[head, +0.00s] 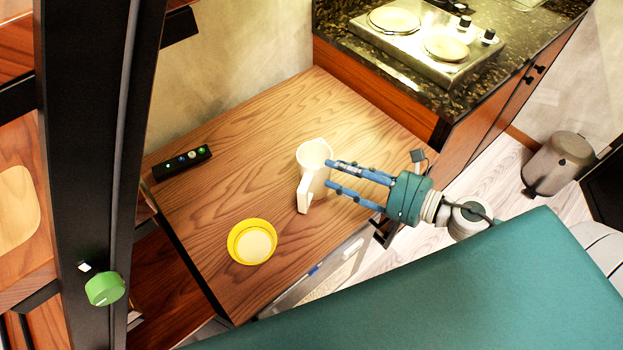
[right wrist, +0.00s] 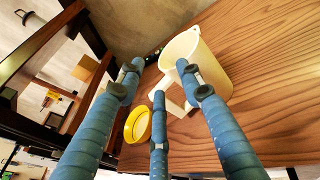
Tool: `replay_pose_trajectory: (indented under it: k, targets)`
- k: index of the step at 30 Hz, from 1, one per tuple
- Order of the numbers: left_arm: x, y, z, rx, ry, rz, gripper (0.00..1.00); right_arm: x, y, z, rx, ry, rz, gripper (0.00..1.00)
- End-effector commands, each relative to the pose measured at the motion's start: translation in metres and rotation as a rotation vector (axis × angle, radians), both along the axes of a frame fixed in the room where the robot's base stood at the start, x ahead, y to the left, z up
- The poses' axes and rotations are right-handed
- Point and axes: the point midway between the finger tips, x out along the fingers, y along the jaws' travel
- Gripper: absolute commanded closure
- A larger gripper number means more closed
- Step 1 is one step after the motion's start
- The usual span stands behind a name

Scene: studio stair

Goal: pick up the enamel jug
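The cream-white enamel jug (head: 313,172) stands upright on the wooden counter, its open mouth up and its handle towards the front. It also shows in the right wrist view (right wrist: 212,72), beyond the fingertips, with its handle seen between the fingers. My right gripper (head: 329,173) reaches in from the right, its blue fingers spread and its tips close beside the jug. I cannot tell whether a fingertip touches it. My left gripper is not in view.
A yellow bowl (head: 252,242) stands on the wooden counter (head: 240,130) in front of the jug. A black strip with buttons (head: 182,162) lies at the back left. A hob (head: 425,40) is on the stone worktop behind. A dark post (head: 85,130) rises at left.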

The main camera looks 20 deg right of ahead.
Motion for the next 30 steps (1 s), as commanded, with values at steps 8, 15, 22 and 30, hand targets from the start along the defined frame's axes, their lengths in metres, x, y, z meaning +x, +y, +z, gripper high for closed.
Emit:
replay_pose_trajectory:
  k: [8, 15, 22, 30]
  targets:
    - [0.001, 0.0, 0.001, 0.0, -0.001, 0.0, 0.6, -0.043, 0.01, -0.044, -0.311, -0.042, 0.307, 0.64]
    - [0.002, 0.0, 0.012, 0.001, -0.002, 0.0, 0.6, -0.026, 0.034, -0.056, -0.322, -0.046, 0.324, 0.64]
    - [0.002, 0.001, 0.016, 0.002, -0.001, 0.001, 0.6, -0.014, 0.049, -0.065, -0.322, -0.044, 0.323, 0.64]
    - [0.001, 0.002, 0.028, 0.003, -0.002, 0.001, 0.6, 0.008, 0.076, -0.078, -0.319, -0.044, 0.32, 0.64]
